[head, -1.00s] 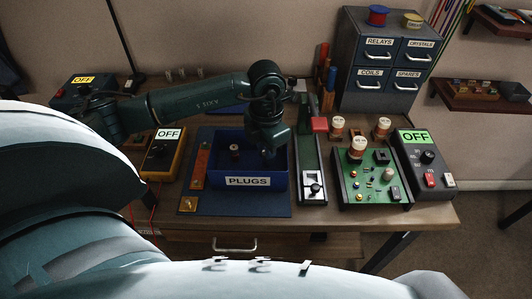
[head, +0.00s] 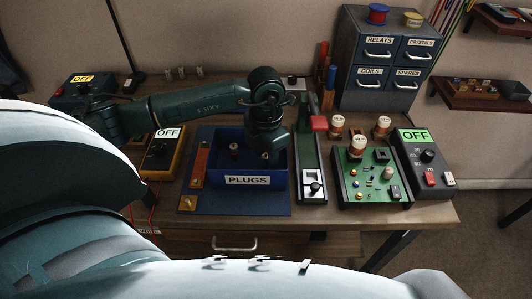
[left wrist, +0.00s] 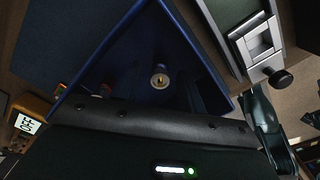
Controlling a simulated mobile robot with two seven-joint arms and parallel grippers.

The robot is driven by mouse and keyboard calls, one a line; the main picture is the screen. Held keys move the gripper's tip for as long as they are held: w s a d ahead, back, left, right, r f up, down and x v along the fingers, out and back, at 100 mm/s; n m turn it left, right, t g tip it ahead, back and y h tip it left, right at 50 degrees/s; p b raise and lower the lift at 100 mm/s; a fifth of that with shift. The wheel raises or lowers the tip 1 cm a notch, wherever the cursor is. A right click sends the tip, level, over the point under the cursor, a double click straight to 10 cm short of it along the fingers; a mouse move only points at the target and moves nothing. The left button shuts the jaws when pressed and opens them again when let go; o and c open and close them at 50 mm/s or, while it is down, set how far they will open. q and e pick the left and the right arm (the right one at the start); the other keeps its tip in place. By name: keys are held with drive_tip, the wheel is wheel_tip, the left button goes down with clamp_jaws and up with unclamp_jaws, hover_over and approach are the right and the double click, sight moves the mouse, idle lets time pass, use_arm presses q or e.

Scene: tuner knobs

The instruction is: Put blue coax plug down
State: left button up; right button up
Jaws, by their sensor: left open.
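The blue tray labelled PLUGS (head: 249,181) sits on a dark blue mat, and its wall also shows in the left wrist view (left wrist: 200,50). One plug (head: 234,151) stands in the tray's left half. A second plug (head: 265,156) shows at the right, just below my left gripper (head: 268,147). In the left wrist view a pale round plug with a brass centre (left wrist: 159,80) is on the tray floor, apart from the gripper body. Its colour is too dark to tell as blue. My left gripper is open above the tray; its fingertips are mostly hidden. My right gripper is out of view.
A green-edged rail with a slider (head: 312,187) stands close right of the tray. Beyond it are a green circuit board (head: 372,185) and a grey OFF box (head: 424,165). A yellow OFF meter (head: 161,155) stands left. The mat's front strip is clear.

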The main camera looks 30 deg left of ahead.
sight(266, 154)
use_arm(q)
wheel_tip(266, 154, up, 12)
drive_tip(key=shift+r, duration=0.15)
idle(0.3)
idle(0.4)
